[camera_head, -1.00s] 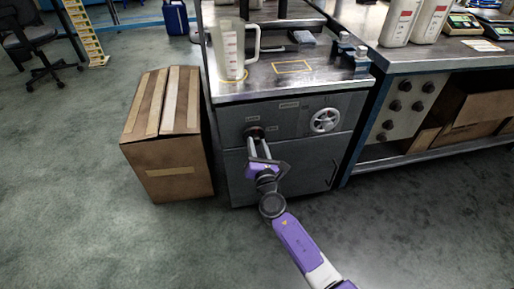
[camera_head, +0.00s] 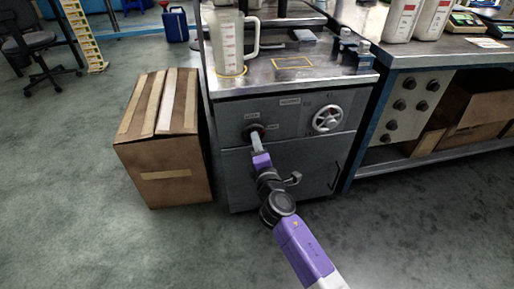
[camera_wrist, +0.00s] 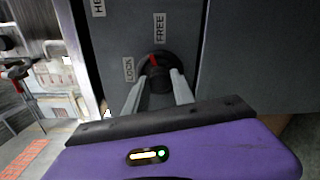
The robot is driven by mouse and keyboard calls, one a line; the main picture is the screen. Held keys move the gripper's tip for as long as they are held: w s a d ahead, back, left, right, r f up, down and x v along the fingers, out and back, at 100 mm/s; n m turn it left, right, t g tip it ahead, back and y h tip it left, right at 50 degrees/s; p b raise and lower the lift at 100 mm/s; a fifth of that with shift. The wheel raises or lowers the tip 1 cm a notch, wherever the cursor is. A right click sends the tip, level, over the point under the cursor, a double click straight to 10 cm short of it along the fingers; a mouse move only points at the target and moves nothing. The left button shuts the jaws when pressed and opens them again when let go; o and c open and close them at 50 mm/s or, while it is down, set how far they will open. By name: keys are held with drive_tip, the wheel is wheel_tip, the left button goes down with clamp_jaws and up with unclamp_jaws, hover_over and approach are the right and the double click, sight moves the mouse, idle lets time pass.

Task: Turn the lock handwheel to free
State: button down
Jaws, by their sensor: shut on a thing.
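The lock handwheel (camera_wrist: 157,66) is a dark round knob with a red mark, on the grey cabinet front. In the wrist view its red mark lies at the upper-left, between the LOCK label (camera_wrist: 129,69) and the FREE label (camera_wrist: 159,28). In the head view the handwheel (camera_head: 253,129) sits at the upper left of the cabinet front. My gripper (camera_wrist: 158,86) is shut on it, one finger on each side. In the head view my gripper (camera_head: 256,138) is seen edge-on, and the fingers partly cover the handwheel.
A silver spoked wheel (camera_head: 327,119) is to the right on the same panel. A clear measuring jug (camera_head: 229,45) stands on the cabinet top (camera_head: 300,85). A cardboard box (camera_head: 165,172) stands on the floor to the left. Open floor lies in front.

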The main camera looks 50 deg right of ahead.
drive_tip(key=shift+f+m+b, duration=0.15)
drive_tip(key=shift+m+b, duration=0.9)
drive_tip(key=shift+m, duration=1.15)
drive_tip(key=c, duration=1.1)
unclamp_jaws()
drive_tip(key=shift+o, duration=0.2)
drive_tip(key=shift+s, duration=0.1)
drive_tip(key=v, duration=0.7)
drive_tip(key=shift+s+a, duration=0.25)
